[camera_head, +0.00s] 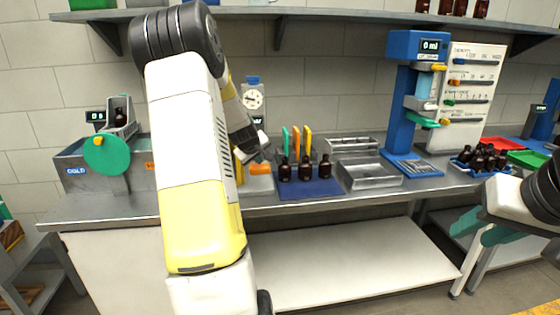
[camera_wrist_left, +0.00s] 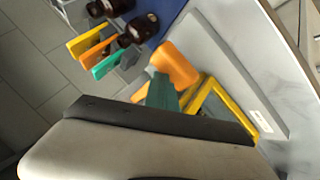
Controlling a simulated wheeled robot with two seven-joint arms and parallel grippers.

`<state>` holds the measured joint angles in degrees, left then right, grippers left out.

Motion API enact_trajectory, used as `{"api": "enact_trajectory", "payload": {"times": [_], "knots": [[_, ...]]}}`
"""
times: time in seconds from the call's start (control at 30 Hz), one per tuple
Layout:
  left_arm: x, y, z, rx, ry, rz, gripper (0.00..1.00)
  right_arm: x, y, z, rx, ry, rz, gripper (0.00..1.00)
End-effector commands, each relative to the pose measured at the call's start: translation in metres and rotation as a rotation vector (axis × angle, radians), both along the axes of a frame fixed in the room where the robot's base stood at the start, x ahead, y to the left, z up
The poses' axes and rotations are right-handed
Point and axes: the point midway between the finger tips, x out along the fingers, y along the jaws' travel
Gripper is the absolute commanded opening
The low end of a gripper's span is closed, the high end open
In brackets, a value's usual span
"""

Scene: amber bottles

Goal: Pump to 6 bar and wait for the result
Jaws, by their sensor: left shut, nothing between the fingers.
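A pressure station with a round dial gauge (camera_head: 252,97) stands behind my left arm, with a small dark display under the dial. The dial reading is too small to tell. An orange handle (camera_head: 260,169) sits low at its front; it also shows in the left wrist view (camera_wrist_left: 175,63), beside a yellow frame (camera_wrist_left: 212,100). My left gripper (camera_wrist_left: 163,92) is shut and empty, its teal fingers close to the orange handle; I cannot tell whether they touch. My left arm hides part of the station. My right gripper (camera_head: 482,232) hangs at the lower right, open and empty.
Brown bottles (camera_head: 305,170) stand on a blue mat (camera_head: 318,188) right of the station, before upright coloured tabs. A metal tray (camera_head: 370,177) and a blue press (camera_head: 400,110) are further right. A cold bath (camera_head: 75,170) with a green disc is left.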

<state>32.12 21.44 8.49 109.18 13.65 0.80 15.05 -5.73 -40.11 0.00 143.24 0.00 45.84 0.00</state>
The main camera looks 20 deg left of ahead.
Motion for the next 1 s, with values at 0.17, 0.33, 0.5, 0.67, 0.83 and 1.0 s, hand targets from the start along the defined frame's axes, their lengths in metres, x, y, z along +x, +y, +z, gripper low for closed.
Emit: {"api": "enact_trajectory", "payload": {"times": [0.17, 0.33, 0.5, 0.67, 0.83, 1.0], "knots": [[0.000, -0.001, -0.004, -0.002, 0.003, -0.001, 0.00, 0.000, 0.000, 0.000, 0.000, 0.000, 0.000, 0.36], [0.000, -0.001, -0.006, -0.002, 0.003, -0.001, 0.00, 0.000, 0.000, 0.000, 0.000, 0.000, 0.000, 0.36], [0.000, 0.000, -0.008, -0.002, 0.003, -0.001, 0.00, 0.000, 0.000, 0.000, 0.000, 0.000, 0.000, 0.36], [-0.001, 0.000, -0.010, -0.001, 0.003, -0.001, 0.00, 0.000, 0.000, 0.000, 0.000, 0.000, 0.000, 0.36], [-0.001, 0.000, -0.012, -0.001, 0.003, -0.001, 0.00, 0.000, 0.000, 0.000, 0.000, 0.000, 0.000, 0.36], [0.000, -0.001, -0.014, -0.001, 0.004, -0.002, 0.00, 0.000, 0.000, 0.000, 0.000, 0.000, 0.000, 0.36]]}}
